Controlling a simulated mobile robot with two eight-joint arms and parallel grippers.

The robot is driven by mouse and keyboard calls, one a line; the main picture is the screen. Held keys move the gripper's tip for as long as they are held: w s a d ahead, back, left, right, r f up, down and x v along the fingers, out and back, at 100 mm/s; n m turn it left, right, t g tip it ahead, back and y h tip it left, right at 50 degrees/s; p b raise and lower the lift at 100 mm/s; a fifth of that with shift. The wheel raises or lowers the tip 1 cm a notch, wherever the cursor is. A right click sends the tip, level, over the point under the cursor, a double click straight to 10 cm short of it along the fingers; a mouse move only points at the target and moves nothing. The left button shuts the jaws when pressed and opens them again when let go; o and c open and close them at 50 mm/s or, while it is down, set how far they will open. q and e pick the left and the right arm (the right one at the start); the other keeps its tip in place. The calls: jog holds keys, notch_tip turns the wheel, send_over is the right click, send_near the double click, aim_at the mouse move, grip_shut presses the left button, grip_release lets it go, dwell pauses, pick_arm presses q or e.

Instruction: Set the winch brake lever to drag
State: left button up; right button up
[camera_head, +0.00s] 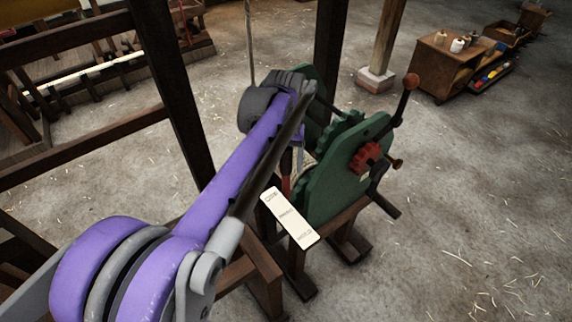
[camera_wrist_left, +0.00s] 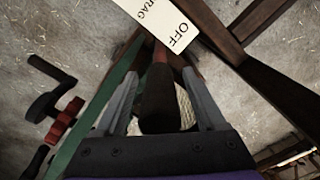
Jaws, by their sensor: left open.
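The green winch (camera_head: 340,180) stands on a dark wooden frame in the middle of the head view. A pale label plate (camera_head: 289,217) is fixed beside it. In the wrist view the plate (camera_wrist_left: 165,18) reads OFF, with part of DRAG beside it. The brake lever (camera_wrist_left: 158,100) has a black grip and a red shaft, which also shows in the head view (camera_head: 286,186). In the wrist view its shaft points at the OFF end. My left gripper (camera_wrist_left: 161,74) is open, one finger on each side of the lever; contact is unclear. My right gripper is out of view.
A red gear (camera_head: 367,158) and a crank handle (camera_head: 411,81) stick out on the winch's right side. Dark wooden posts and rails (camera_head: 172,90) stand to the left. A rope (camera_head: 249,40) hangs behind.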

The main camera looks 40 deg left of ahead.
pick_arm(q)
jog(key=shift+f, duration=0.45)
grip_shut()
dwell(1.1)
